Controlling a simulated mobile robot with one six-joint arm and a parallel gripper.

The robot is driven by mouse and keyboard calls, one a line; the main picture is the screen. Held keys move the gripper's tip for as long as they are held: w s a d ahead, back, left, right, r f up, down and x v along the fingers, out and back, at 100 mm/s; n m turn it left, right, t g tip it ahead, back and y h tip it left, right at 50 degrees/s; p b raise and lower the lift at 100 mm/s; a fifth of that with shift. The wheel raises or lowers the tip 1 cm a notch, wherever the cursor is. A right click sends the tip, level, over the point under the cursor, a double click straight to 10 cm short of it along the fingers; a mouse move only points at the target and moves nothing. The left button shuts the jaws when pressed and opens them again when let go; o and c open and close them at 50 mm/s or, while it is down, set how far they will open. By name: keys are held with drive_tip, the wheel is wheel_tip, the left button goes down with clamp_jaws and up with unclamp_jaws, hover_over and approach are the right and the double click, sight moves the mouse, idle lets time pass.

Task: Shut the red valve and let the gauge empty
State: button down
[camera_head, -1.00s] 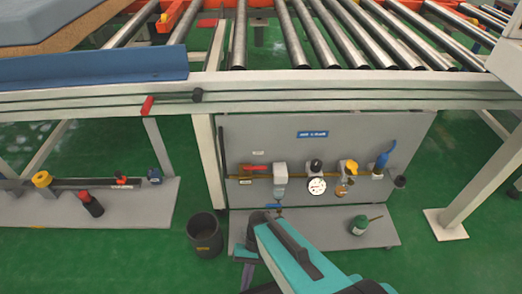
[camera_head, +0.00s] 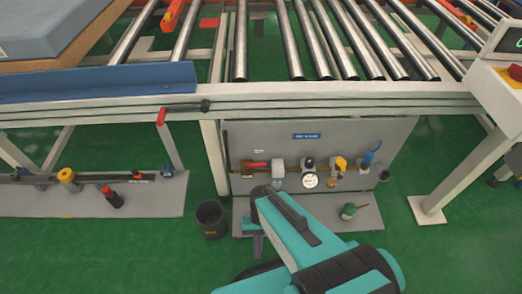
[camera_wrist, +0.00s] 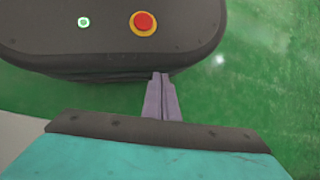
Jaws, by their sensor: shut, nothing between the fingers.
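The red valve (camera_head: 257,163) is at the left end of the pipe row on the grey panel (camera_head: 350,136). Its red handle appears to lie level, along the pipe. The round white gauge (camera_head: 310,181) is further right on the same row; its needle is too small to read. My gripper (camera_head: 257,246) hangs low in front of the panel, below the valve and apart from it. In the wrist view my gripper (camera_wrist: 161,76) shows two purple fingers together with nothing between them; neither valve nor gauge is visible there.
A yellow knob (camera_head: 340,163) and blue handle (camera_head: 372,153) sit right of the gauge. A dark bin (camera_head: 211,218) stands left of the panel, a green can (camera_head: 348,211) on the low shelf. The roller conveyor (camera_head: 330,40) runs above. Green floor (camera_head: 110,255) is open in front.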

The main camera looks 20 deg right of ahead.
drive_tip(key=s+d+r+h+p, duration=0.1)
drive_tip(key=d+r+p, duration=0.2)
drive_tip(key=r+p, duration=0.9)
drive_tip(key=s+d+r+n+h+p, duration=0.1)
drive_tip(key=d+r+p, duration=0.3)
drive_tip(key=r+p, duration=0.8)
drive_tip(key=shift+r+n+h+p, duration=0.3)
drive_tip(key=shift+r+p, duration=0.05)
drive_tip(key=shift+p, duration=1.2)
drive_tip(key=shift+s, duration=0.1)
